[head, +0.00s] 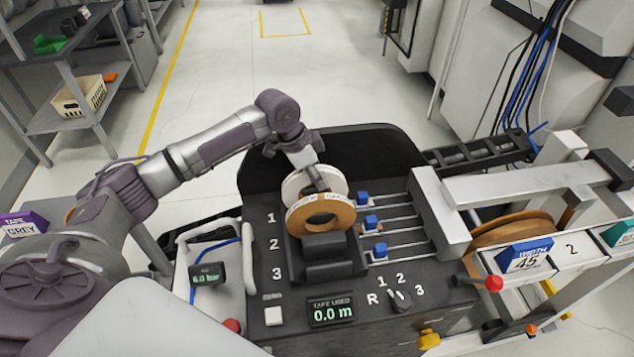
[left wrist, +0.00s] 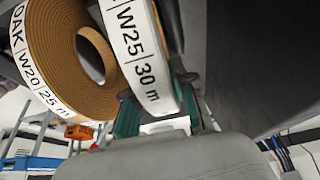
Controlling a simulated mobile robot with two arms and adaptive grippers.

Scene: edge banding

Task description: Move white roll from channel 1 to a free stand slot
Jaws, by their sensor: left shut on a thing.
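The white roll (head: 291,186) stands upright in channel 1 of the black feed unit (head: 262,262). My left gripper (head: 318,181) reaches over it from above and behind and is shut on its rim. No free stand slot can be made out. My right gripper is out of view.
Blue-tipped guide rods (head: 370,222) lie right of the rolls. A tape display (head: 331,311) reads 0.0 m. At right, a rack with a WIDTH 45 sign (head: 527,258) has a brown roll (head: 515,231) behind it. A purple TAPE GREY sign (head: 22,225) is at left.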

